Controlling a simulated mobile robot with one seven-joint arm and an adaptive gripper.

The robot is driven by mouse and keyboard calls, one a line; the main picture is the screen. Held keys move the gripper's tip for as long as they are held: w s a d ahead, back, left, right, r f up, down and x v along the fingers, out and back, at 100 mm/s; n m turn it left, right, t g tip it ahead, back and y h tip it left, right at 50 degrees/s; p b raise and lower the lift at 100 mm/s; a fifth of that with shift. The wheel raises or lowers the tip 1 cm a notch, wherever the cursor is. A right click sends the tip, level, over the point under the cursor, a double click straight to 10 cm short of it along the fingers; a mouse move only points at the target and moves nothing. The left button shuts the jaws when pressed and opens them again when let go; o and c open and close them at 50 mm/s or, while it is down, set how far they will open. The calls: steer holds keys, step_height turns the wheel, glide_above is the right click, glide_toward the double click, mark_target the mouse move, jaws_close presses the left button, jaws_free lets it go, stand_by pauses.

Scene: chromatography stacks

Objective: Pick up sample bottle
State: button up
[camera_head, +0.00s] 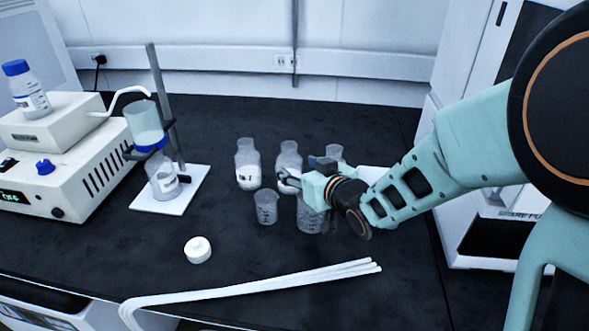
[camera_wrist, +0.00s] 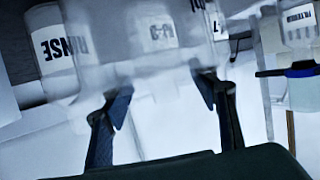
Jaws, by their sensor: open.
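Two clear bottles with white labels stand side by side on the black bench, a left one (camera_head: 248,165) and a right one (camera_head: 289,160). Which of them is the sample bottle, I cannot tell for sure. My gripper (camera_head: 288,180) is low at the right bottle, fingers toward the left. In the wrist view my gripper (camera_wrist: 165,92) has its two dark fingers spread apart, with a clear labelled bottle (camera_wrist: 152,30) between or just beyond them. Contact cannot be made out. A bottle with an upside-down RINSE label (camera_wrist: 55,50) is to its left.
Two glass beakers (camera_head: 266,208) (camera_head: 310,222) stand close in front of my gripper, and another clear vessel (camera_head: 334,152) behind it. A white cap (camera_head: 198,250) and white tubes (camera_head: 255,290) lie nearer. A stand base (camera_head: 190,197) and instrument (camera_head: 85,165) are left.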

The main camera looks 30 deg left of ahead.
mark_target(295, 165)
steer(key=x, duration=0.4)
steer(key=shift+w+a+f+b, duration=0.2)
steer(key=shift+f+b, duration=0.1)
steer(key=shift+b, duration=0.1)
steer(key=c, duration=0.9)
steer(key=shift+c, duration=0.9)
steer(key=shift+r, duration=0.15)
